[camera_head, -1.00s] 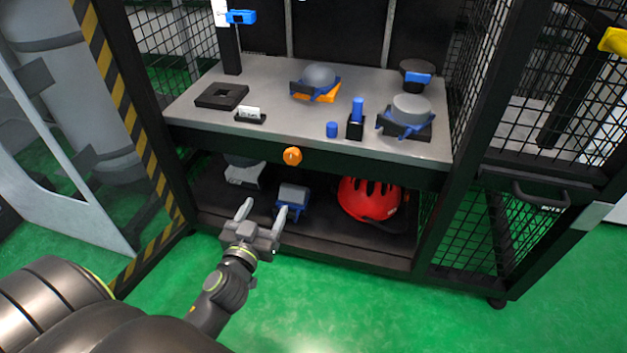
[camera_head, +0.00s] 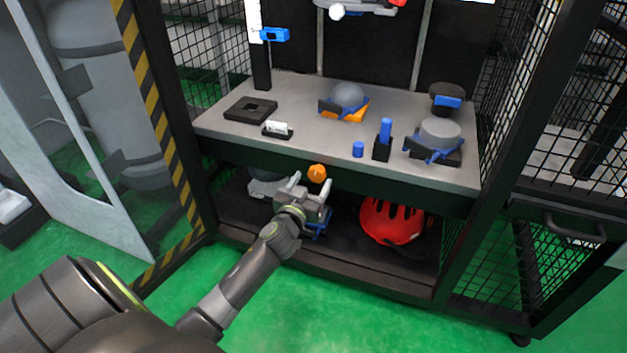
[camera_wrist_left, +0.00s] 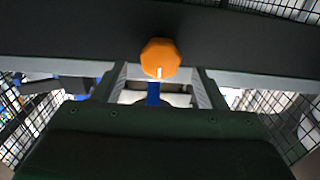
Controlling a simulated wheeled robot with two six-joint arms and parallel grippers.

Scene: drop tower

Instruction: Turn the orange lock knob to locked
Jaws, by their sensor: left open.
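The orange lock knob (camera_head: 317,173) sits on the dark front rail below the tabletop. In the left wrist view the knob (camera_wrist_left: 160,58) has a short white mark pointing down in the picture. My left gripper (camera_head: 311,183) is open and empty, just in front of and slightly below the knob. In the left wrist view its two fingers (camera_wrist_left: 160,85) stand apart, with the knob above and between them in the picture; I cannot tell whether they touch it. My right gripper is not in view.
The grey tabletop (camera_head: 300,135) above holds a dark square block (camera_head: 250,109), a blue cylinder (camera_head: 358,149) and several other items. A red helmet (camera_head: 391,222) lies on the lower shelf. A mesh door with a handle (camera_head: 557,223) is at the right.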

